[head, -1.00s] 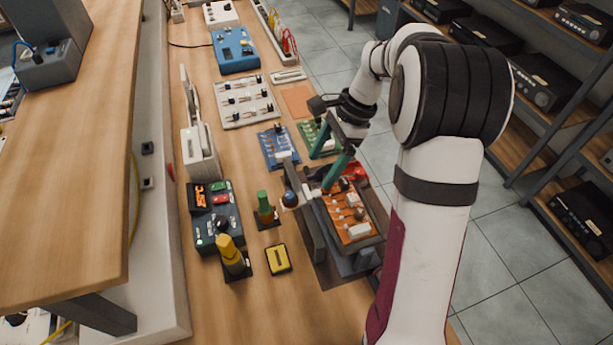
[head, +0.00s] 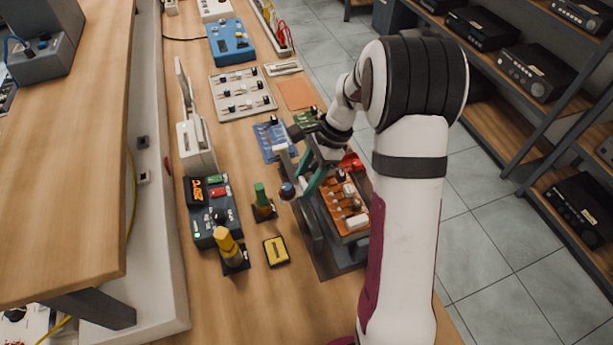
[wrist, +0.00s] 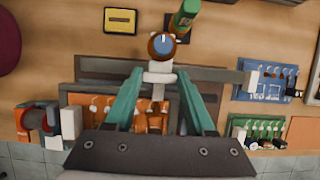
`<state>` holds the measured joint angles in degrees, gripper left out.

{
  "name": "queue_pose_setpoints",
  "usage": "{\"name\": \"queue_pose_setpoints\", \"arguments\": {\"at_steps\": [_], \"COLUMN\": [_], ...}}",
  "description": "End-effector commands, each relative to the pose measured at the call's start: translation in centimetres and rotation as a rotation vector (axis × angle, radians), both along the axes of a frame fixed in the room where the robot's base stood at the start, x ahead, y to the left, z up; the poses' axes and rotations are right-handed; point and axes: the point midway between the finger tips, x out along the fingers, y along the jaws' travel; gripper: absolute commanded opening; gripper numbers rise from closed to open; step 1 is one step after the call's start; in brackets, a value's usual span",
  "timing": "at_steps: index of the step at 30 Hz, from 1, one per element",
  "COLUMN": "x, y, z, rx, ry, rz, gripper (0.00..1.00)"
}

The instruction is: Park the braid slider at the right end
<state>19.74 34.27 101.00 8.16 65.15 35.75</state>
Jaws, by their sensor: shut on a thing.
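What looks like the braid slider is a white stem with a round blue-and-orange knob (wrist: 161,45) at its end, standing over a grey rail (wrist: 215,74). In the head view the knob (head: 287,190) sits at the left side of the grey fixture. My gripper (wrist: 160,77) has its green fingers on either side of the white stem, shut on it just behind the knob. In the head view my gripper (head: 302,184) is partly hidden by my wrist. The lower stem and its contact with the rail are hidden by the fingers.
An orange board (head: 345,208) with small parts lies in the fixture beside my gripper. A green-topped post (head: 262,200), a yellow-topped post (head: 229,247) and a yellow box (head: 276,250) stand nearby. A blue board (wrist: 265,80) lies at the rail's right. A red-and-grey part (wrist: 38,122) is at left.

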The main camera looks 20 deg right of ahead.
Motion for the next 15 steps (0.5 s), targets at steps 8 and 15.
{"name": "queue_pose_setpoints", "arguments": {"at_steps": [8,15], "x": [0.01,0.26], "y": [-0.02,-0.02], "z": [0.04,0.04], "rx": [0.000,0.000], "ry": [0.000,-0.001], "rz": [0.000,0.001], "gripper": [0.00,0.00]}}
